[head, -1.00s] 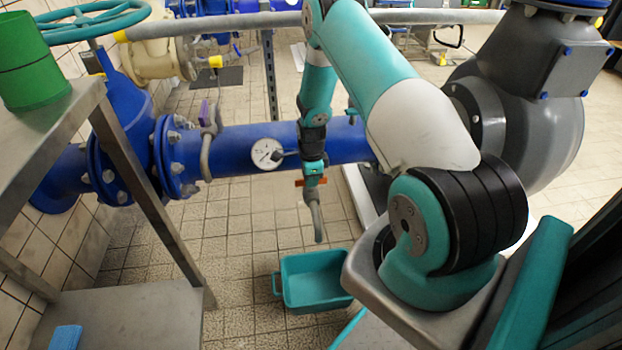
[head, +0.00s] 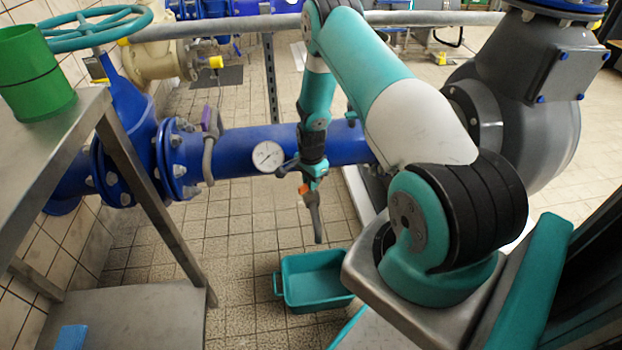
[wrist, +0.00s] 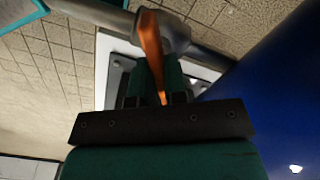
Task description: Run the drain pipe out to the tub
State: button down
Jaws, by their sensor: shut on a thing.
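The drain pipe (head: 316,220) is a short grey spout below the big blue pipe, its lower end just above the tub's back rim in the head view. The same grey pipe (wrist: 178,32) crosses the top of the wrist view. An orange handle (head: 304,189) sits at its upper end; it also shows in the wrist view (wrist: 151,42). My gripper (head: 311,176), dark green fingers in the wrist view (wrist: 158,80), is shut on the orange handle. The teal tub (head: 287,290) stands on the floor below; a corner shows in the wrist view (wrist: 15,12).
A blue pipe (head: 237,148) with a round gauge (head: 268,156) runs behind my gripper. A steel table (head: 50,140) with a green can (head: 35,75) stands at left, with a lower shelf (head: 140,315). A grey pump housing (head: 530,120) is at right. Tiled floor lies around the tub.

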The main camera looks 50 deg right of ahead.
jog(key=n+p, duration=0.1)
jog(key=n, duration=0.4)
jog(key=shift+r+n, duration=0.1)
jog(key=shift+n, duration=0.2)
jog(key=n+p, duration=0.1)
jog(key=n, duration=0.4)
jog(key=shift+n, duration=0.4)
jog(key=c, duration=1.2)
grip_release()
jog(key=shift+o, duration=0.2)
notch_tip(320, 180, up, 17)
jog(key=p, duration=0.3)
jog(key=shift+r+p, duration=0.15)
jog(key=shift+p, duration=0.15)
